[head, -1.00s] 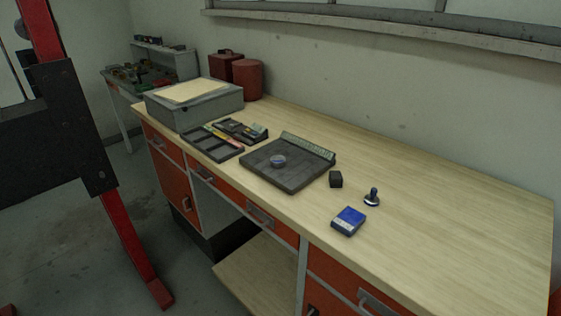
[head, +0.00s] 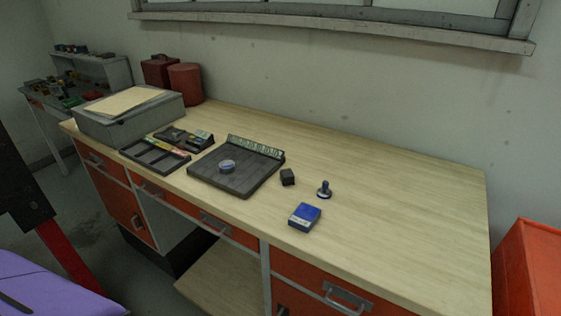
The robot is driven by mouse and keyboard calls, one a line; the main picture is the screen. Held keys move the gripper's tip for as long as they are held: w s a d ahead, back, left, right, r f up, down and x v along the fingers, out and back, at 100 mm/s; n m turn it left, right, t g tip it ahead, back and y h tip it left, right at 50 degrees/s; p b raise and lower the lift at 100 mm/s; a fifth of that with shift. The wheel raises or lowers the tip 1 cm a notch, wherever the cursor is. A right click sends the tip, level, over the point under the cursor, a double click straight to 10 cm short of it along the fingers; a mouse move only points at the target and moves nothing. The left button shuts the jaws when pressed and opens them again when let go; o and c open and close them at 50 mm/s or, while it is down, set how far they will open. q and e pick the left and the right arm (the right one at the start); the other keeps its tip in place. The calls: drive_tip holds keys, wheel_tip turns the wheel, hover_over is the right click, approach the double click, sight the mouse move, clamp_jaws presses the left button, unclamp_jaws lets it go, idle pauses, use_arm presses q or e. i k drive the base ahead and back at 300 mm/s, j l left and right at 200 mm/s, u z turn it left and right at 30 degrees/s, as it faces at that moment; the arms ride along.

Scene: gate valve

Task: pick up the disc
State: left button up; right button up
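A small round disc (head: 227,166), bluish-grey with a pale rim, lies on a dark grey square tray (head: 207,178) on the wooden workbench. The tray has a raised greenish strip along its back edge. Neither of my grippers shows in the head view, so their state cannot be seen. Nothing visible touches the disc.
On the workbench (head: 400,190) are a small dark block (head: 287,177), a stamp-like knob (head: 324,190), a blue box (head: 304,217), a compartment tray (head: 155,157) and a grey case (head: 130,120). The right half is clear. An orange cabinet (head: 530,265) stands at right. A purple surface (head: 50,290) shows lower left.

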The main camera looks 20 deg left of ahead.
sight(227, 166)
drive_tip(key=j+z, duration=0.45)
drive_tip(key=k+j+z, duration=0.1)
drive_tip(key=j+z, duration=0.35)
drive_tip(key=k+j+z, duration=0.1)
drive_tip(key=j, duration=0.25)
drive_tip(key=k+j+z, duration=0.15)
drive_tip(key=j, duration=0.25)
drive_tip(key=k+j+z, duration=0.1)
drive_tip(key=j, duration=0.25)
